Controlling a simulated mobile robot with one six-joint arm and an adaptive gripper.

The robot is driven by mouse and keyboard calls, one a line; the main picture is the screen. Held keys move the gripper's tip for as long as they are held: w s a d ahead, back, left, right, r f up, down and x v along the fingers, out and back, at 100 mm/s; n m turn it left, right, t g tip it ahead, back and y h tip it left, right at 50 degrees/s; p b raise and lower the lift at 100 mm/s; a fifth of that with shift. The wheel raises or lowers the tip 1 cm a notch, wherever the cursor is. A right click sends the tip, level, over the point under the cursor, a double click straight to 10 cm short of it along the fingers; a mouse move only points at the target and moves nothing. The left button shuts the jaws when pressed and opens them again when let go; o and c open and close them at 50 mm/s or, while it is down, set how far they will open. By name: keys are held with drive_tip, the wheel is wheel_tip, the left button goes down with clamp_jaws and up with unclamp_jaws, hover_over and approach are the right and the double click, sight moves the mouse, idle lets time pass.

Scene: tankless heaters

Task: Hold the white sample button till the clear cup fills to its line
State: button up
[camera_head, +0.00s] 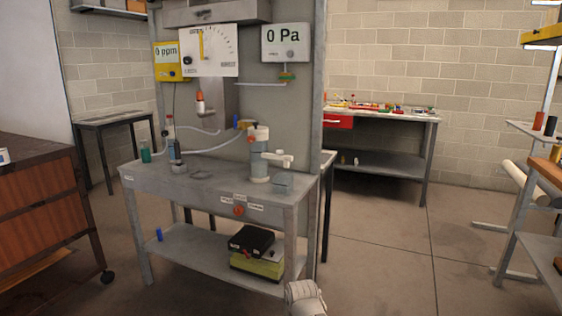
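I cannot make out the white sample button or the clear cup's fill line at this size. A white and grey upright device (259,155) with a side arm stands at the bench's right. A white rounded part (305,298) at the bottom edge looks like part of my arm. My gripper's fingers do not show.
The panel above the bench carries a yellow "0 ppm" meter (172,61), a white dial (208,50) and a "0 Pa" display (285,43). A teal bottle (145,151) stands at the left bench edge. A wooden cabinet (48,210) is left. Floor is clear at right-centre.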

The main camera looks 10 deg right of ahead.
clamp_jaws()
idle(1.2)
